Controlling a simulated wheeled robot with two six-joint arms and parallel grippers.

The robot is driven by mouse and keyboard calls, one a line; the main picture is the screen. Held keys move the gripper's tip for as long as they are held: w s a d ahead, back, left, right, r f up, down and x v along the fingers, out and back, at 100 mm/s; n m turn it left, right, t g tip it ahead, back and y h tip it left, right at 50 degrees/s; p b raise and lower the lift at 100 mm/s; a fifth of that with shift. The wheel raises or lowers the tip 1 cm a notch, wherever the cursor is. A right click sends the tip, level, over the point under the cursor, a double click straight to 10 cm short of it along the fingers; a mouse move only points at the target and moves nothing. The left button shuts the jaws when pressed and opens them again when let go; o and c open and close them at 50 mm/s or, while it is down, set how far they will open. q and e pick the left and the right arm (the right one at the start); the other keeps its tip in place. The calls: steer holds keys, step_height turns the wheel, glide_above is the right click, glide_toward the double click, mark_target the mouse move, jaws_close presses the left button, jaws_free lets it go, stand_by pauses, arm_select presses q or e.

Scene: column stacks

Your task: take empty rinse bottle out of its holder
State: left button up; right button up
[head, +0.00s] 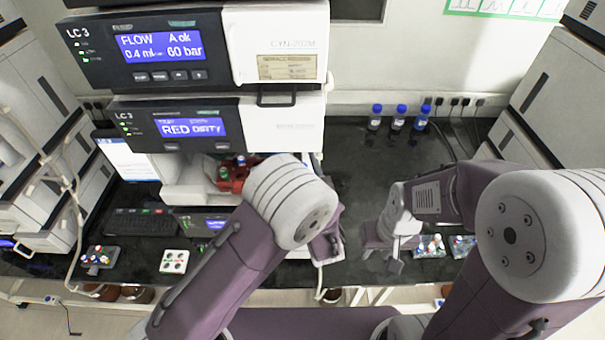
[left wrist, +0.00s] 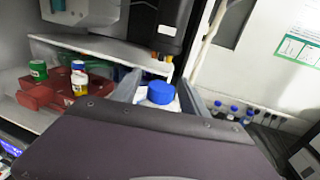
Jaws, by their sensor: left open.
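In the left wrist view a bottle with a blue cap (left wrist: 160,94) and a pale body stands between the fingers of my left gripper (left wrist: 158,82). The fingers are open, one on each side of it. Whether they touch it cannot be told. The lower part of the bottle and any holder are hidden behind my gripper body. In the head view my left arm covers this spot, and the bottle does not show. My right gripper (head: 388,252) hangs low over the dark bench to the right, its fingertips too small to judge.
The LC stack (head: 270,130) stands close behind my left arm. A red vial tray (left wrist: 45,98) with capped vials sits in its open bay. Three blue-capped bottles (head: 398,118) stand at the back of the bench. Small trays (head: 430,246) lie right of my right gripper.

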arm_select(q)
steer(key=shift+w, duration=0.1)
steer(key=shift+w+a+f, duration=0.1)
steer(key=shift+a, duration=0.05)
jaws_close()
steer(key=shift+r+b, duration=0.4)
steer(key=shift+r, duration=0.1)
steer(key=r+b+v, duration=0.2)
steer(key=b+v, duration=0.4)
steer(key=v, duration=1.2)
steer(key=shift+r, duration=0.3)
